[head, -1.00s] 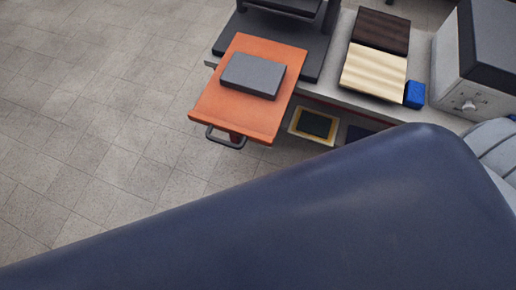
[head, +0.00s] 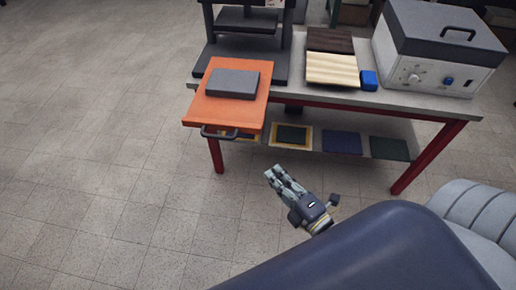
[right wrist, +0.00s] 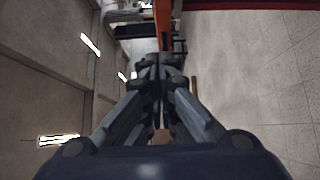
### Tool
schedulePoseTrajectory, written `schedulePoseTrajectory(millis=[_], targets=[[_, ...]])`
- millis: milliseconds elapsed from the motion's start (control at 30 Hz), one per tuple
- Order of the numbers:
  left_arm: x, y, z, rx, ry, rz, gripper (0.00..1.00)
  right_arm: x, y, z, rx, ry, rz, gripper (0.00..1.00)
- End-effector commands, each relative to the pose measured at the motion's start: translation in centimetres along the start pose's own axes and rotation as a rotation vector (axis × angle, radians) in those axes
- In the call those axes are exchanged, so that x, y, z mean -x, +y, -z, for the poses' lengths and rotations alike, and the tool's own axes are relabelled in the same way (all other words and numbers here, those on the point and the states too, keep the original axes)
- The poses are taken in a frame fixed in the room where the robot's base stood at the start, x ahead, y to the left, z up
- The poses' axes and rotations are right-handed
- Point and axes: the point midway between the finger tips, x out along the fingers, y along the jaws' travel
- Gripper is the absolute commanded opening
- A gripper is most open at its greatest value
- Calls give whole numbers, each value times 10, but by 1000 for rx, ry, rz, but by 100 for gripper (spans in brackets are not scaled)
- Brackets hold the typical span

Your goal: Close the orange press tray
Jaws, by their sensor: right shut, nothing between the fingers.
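The orange press tray (head: 196,107) sticks out past the table's front left edge, below and in front of the dark press (head: 247,45). A grey block (head: 232,84) lies on it. Its dark handle (head: 220,135) is on the near edge. My right gripper (head: 276,174) is in front of the table, to the right of the handle and apart from it, shut and empty. In the right wrist view its fingers (right wrist: 157,72) are together, with the orange tray (right wrist: 163,22) beyond them. My left gripper is not in view.
The grey table (head: 420,106) has red legs. On it are a dark board, a pale board (head: 332,69), a blue block (head: 369,80) and a grey-lidded machine (head: 440,50). Several coloured panels lie on the lower shelf. The floor (head: 90,150) at left is clear.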

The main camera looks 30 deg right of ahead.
Motion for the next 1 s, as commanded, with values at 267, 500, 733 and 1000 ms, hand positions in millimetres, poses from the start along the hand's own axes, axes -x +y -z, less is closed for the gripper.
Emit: schedulePoseTrajectory(millis=[267, 500, 733, 1000], targets=[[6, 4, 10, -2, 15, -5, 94, -44, 2, 0, -3, 0, -2, 0], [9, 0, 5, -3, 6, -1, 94, -86, 1, 0, -4, -1, 0, 0], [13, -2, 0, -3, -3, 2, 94, -113, 0, -18, -2, 0, 3, 0], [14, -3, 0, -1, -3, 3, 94, -122, -2, -28, -5, 0, 4, 0]])
